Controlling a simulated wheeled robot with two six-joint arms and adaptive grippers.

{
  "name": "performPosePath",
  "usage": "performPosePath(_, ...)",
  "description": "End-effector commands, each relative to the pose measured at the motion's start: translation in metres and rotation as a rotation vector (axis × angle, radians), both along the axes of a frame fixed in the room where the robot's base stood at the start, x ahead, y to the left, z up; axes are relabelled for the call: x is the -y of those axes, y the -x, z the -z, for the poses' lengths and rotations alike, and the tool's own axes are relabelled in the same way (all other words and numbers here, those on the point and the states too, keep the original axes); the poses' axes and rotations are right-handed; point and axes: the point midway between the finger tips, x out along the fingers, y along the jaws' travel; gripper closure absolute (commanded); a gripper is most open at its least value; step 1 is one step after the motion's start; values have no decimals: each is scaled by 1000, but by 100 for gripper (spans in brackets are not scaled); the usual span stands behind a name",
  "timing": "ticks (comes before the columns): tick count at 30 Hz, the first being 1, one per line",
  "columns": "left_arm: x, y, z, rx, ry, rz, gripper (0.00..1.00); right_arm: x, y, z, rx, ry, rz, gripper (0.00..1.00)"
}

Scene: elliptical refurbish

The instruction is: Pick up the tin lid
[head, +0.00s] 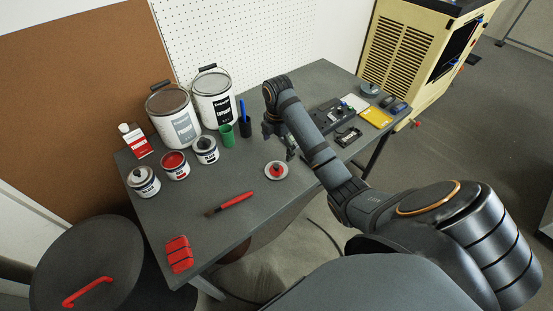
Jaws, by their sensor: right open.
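The tin lid (276,170) appears to be the small round disc with a pale rim and a red patch in its middle. It lies flat on the grey table, near the front edge. My right gripper (280,142) is open and hangs just behind the disc, apart from it. My arm partly hides its fingers. My left gripper is not in view.
Several small paint tins, including an open red one (174,163), stand at left, with large buckets (213,97) behind. A green cup (227,135) stands left of my gripper. A brush (232,203) and red block (179,254) lie in front. Electronics (330,113) lie right.

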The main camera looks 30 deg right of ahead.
Motion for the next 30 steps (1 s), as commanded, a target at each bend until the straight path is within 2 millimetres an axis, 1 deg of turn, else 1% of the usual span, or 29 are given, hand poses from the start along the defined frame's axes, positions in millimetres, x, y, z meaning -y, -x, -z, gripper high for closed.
performPosePath(4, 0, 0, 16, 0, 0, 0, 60, 0, 0, 17, 1, 1, 2, 0)
performPosePath(9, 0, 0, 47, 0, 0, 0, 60, 0, 0, 48, 2, 1, 3, 0)
performPosePath(11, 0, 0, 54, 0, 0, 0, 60, -1, 0, 55, 3, 1, 3, 0)
performPosePath(17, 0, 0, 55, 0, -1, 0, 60, -1, 0, 55, 3, 1, 4, 0)
performPosePath(20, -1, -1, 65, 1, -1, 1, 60, -1, -1, 66, 3, 1, 4, 0)
performPosePath(22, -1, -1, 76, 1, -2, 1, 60, -2, -2, 77, 3, 1, 4, 0)
performPosePath(24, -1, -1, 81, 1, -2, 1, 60, -3, -2, 89, 1, 1, 5, 0)
performPosePath(27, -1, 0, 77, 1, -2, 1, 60, -3, -2, 100, 1, 1, 5, 0)
performPosePath(30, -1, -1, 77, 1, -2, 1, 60, -3, -3, 105, 4, 2, 4, 0)
